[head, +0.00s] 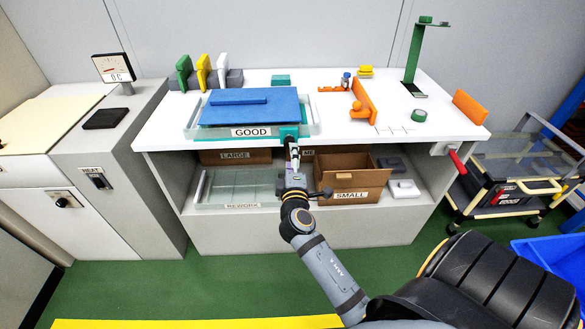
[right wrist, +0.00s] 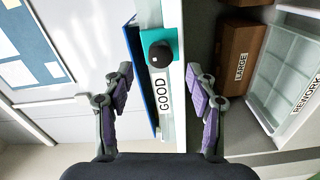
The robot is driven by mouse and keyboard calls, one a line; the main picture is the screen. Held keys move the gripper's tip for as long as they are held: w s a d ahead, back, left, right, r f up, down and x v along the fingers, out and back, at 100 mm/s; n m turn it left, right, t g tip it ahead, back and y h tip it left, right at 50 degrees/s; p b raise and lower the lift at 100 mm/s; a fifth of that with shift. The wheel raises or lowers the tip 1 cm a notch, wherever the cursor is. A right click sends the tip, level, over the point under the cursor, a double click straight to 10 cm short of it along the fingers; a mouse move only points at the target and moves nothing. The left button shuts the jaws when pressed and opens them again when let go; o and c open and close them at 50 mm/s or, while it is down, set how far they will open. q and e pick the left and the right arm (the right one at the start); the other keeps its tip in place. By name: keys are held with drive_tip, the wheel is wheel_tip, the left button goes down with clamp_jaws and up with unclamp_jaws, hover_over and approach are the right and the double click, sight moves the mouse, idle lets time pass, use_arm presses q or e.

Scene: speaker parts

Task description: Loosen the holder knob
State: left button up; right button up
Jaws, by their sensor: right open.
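A round black knob (right wrist: 160,54) sits on a teal block (right wrist: 157,38), beside the GOOD label, in the right wrist view. The teal block also shows at the front table edge in the head view (head: 289,131); there my gripper and arm cover the knob. I take this knob for the holder knob. My right gripper (right wrist: 160,93) is open, with its purple-padded fingers wide apart. The knob lies ahead of the gap between the fingertips, and nothing is between the pads. In the head view my right gripper (head: 293,152) is just in front of the block. My left gripper is not in view.
The GOOD tray (head: 307,130) holds blue panels (head: 249,107). Below are a REWORK tray (head: 205,189) and a SMALL box (head: 349,181). A red handle (head: 456,159) sticks out at the table's right end. Orange parts (head: 363,101) and a green stand (head: 412,62) are on the right half.

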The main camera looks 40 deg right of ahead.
drive_tip(key=v, duration=0.5)
drive_tip(key=shift+s+a, duration=0.1)
drive_tip(key=shift+s, duration=0.05)
